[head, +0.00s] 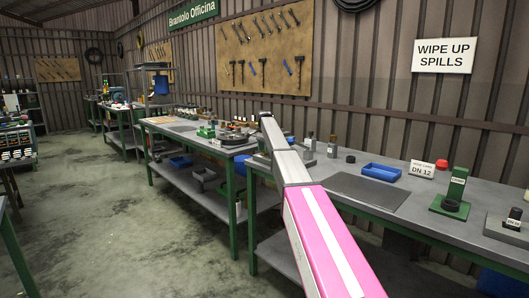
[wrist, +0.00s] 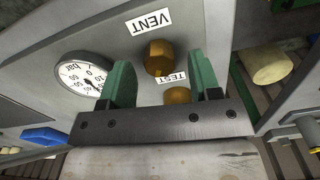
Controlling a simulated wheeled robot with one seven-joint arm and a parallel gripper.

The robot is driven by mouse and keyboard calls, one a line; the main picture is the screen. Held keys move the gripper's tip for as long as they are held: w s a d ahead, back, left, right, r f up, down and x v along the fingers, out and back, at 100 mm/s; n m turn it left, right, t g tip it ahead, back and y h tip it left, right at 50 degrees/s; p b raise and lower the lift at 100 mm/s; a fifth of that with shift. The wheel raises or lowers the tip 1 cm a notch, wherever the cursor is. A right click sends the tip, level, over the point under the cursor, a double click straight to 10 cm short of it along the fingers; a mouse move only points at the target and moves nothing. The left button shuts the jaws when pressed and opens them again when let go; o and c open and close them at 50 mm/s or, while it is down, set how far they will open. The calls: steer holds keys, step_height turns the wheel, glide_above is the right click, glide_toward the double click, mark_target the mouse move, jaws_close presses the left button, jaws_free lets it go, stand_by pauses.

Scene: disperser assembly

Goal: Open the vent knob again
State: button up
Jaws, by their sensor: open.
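The vent knob (wrist: 160,57) is a brass-coloured knob in the wrist view, beside the white VENT label (wrist: 149,21), which reads upside down. My gripper (wrist: 158,65) is open, with one green finger on each side of this knob in the picture. I see gaps between the knob and both fingers and cannot tell how far apart they are in depth. A second brass knob (wrist: 177,96) sits by the TEST label (wrist: 167,78), nearer the gripper's palm. In the head view my arm hides the gripper and the knobs.
A round pressure gauge (wrist: 83,75) is left of the fingers, and a blue part (wrist: 43,136) lies lower left. A cream knob (wrist: 272,66) is at the right. In the head view, the workbench holds a blue tray (head: 381,172), a dark mat (head: 366,191) and a green stand (head: 455,187).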

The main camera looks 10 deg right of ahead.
steer(key=shift+f, duration=0.75)
steer(key=shift+c, duration=0.3)
steer(key=c, duration=0.9)
steer(key=shift+o, duration=0.2)
